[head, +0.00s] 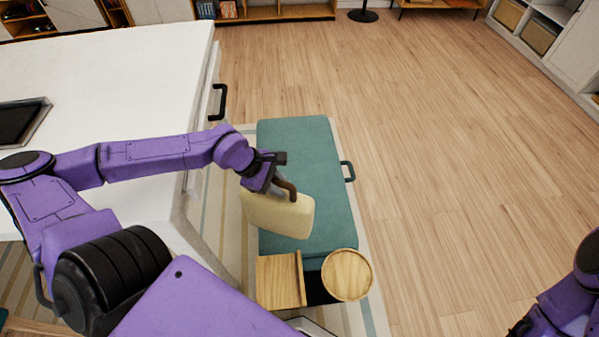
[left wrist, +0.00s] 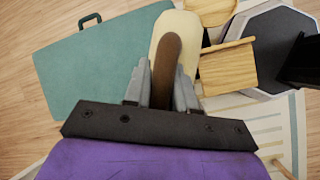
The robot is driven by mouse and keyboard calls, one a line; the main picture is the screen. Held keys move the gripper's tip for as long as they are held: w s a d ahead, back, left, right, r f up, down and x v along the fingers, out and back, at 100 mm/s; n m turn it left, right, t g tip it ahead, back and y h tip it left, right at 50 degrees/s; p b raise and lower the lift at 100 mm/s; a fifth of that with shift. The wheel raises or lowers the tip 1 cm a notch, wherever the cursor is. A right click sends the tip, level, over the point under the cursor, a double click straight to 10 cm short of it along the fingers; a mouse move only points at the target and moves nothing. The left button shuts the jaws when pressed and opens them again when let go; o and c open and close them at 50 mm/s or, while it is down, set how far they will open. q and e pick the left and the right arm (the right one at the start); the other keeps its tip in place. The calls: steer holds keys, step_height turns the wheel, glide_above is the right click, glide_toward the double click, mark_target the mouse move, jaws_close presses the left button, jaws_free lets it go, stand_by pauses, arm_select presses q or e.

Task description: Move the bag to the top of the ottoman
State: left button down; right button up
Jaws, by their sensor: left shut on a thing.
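A cream bag (head: 278,213) with a brown handle (head: 287,189) hangs from my left gripper (head: 279,186). My left gripper is shut on the brown handle, which also shows between the fingers in the left wrist view (left wrist: 167,66). In the head view the bag overlaps the near left part of the teal ottoman (head: 300,150). I cannot tell whether the bag touches the ottoman top. The left wrist view shows the ottoman (left wrist: 100,70) to the left of the bag (left wrist: 178,24). My right gripper is not in view; only part of my right arm shows at the lower right.
A wooden piece with a raised edge (head: 279,281) and a round wooden top (head: 347,275) stand at the ottoman's near end. A white counter (head: 110,80) with a black handle (head: 219,102) is on the left. The wood floor (head: 440,170) to the right is clear.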

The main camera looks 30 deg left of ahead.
arm_select(q)
steer(key=shift+w+d+f, duration=0.1)
steer(key=shift+d+f, duration=0.05)
steer(key=w+d+f+b, duration=0.1)
steer(key=w+f+b, duration=0.3)
steer(key=w+f, duration=0.8)
steer(key=shift+w+d+f+b, duration=0.25)
steer(key=shift+w+f+b, duration=0.15)
steer(key=shift+w, duration=0.5)
steer(key=c, duration=1.3)
jaws_free()
steer(key=shift+f, duration=0.15)
steer(key=shift+c, duration=0.2)
steer(key=o, duration=0.4)
